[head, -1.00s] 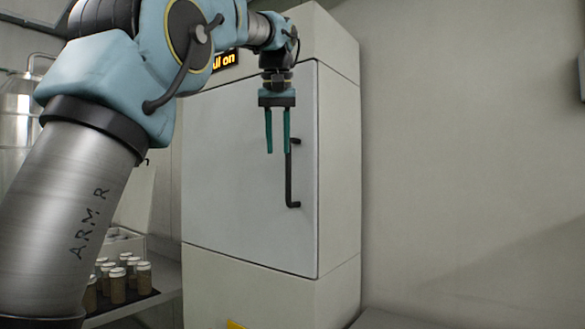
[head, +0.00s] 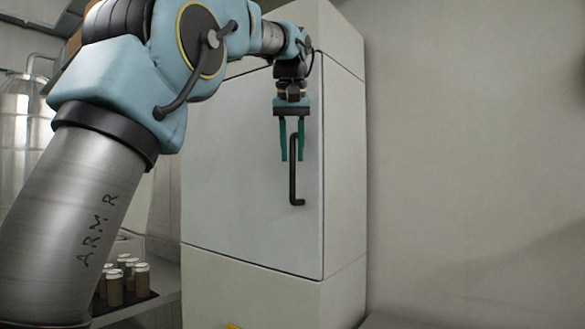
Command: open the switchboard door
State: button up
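The switchboard door (head: 235,170) is a flat light-grey panel on a tall cabinet, and it looks closed. Its handle (head: 293,180) is a dark vertical bar near the door's right edge, with a short bend at the bottom. My gripper (head: 292,160) points down in front of the handle's upper part. Its two teal fingers are apart, one to each side of the bar in the picture. I cannot tell whether the fingers touch the bar or how deep they reach. The handle's top end lies between the fingers.
The cabinet's side (head: 345,170) and a bare wall (head: 470,150) are to the right. At lower left, several capped jars (head: 130,278) stand on a dark mat on a shelf. A metal tank (head: 25,120) is behind my arm. A yellow label (head: 233,326) is at the cabinet's bottom.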

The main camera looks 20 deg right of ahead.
aim_at(292, 163)
jog(key=shift+x, duration=1.75)
grip_shut()
